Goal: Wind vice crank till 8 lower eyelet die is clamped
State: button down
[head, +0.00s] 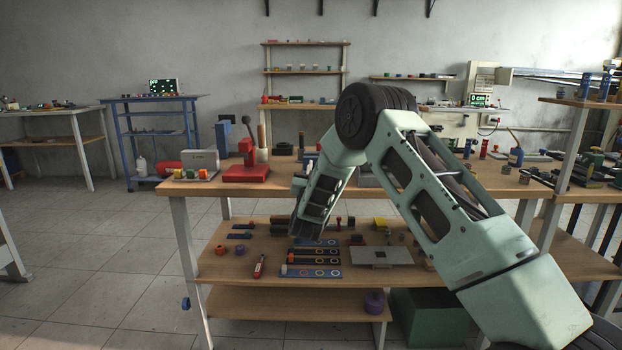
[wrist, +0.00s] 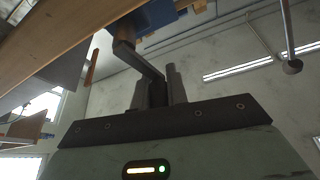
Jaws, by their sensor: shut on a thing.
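My gripper (wrist: 162,88) shows in the wrist view with its fingers shut on the end of a dark crank handle (wrist: 126,50). The crank's bar rises up and left from the fingers to a blue body (wrist: 150,18), apparently the vice, beside the wooden bench edge. The vice's jaws are out of frame, so their gap cannot be seen. In the head view my arm reaches to the front of the bench and hides the gripper, the crank and most of the vice. I cannot make out the 8 lower eyelet die in either view.
The bench top (head: 235,189) holds a red lever press (head: 254,172) and a grey box (head: 200,160) left of my arm. The lower shelf (head: 225,268) carries dark strips with coloured rings, a grey plate (head: 381,257) and loose parts.

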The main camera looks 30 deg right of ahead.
jog(key=shift+s+d+f+m+g+h+b, duration=0.1)
jog(key=shift+d+m+g+h+b, duration=0.1)
jog(key=shift+m, duration=0.25)
jog(key=shift+s+d+m+g+h+b, duration=0.1)
jog(key=shift+m+b, duration=0.1)
jog(key=shift+m, duration=0.25)
jog(key=c, duration=1.4)
grip_release()
jog(key=v, duration=1.7)
jog(key=shift+a, duration=0.25)
